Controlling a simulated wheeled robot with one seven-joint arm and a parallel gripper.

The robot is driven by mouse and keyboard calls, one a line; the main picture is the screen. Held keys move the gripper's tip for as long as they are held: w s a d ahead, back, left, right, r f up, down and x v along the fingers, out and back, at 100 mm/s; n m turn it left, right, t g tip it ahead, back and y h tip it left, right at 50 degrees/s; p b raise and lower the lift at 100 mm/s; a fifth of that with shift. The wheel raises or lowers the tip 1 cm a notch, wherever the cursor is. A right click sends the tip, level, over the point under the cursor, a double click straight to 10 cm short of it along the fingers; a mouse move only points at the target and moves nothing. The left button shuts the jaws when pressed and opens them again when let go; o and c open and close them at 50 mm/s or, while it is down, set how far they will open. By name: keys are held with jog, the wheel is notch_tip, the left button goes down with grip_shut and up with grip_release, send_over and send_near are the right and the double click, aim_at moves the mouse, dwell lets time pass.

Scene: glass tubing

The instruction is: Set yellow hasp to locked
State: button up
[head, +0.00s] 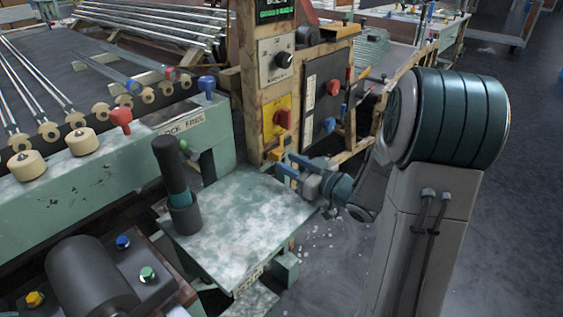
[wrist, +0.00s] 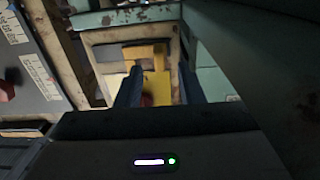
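My gripper (head: 287,164) has two blue fingers. In the head view it is at the wooden post, below a yellow plate (head: 285,103) with a red knob (head: 282,118). In the wrist view my gripper (wrist: 160,76) has its fingers apart, with a yellow piece (wrist: 158,82) ahead between them. A dim reddish bit shows low between the fingers. I cannot tell whether this yellow piece is the hasp, or how the hasp is set. No contact can be made out.
A grey panel with a black dial (head: 283,60) is above the yellow plate. A dark panel (head: 318,100) with red and blue handles is to the right. A pale green table (head: 250,215) with a dark upright cylinder (head: 172,175) is below left. Open floor lies at right.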

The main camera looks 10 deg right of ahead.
aim_at(280, 158)
jog(key=shift+x, duration=1.7)
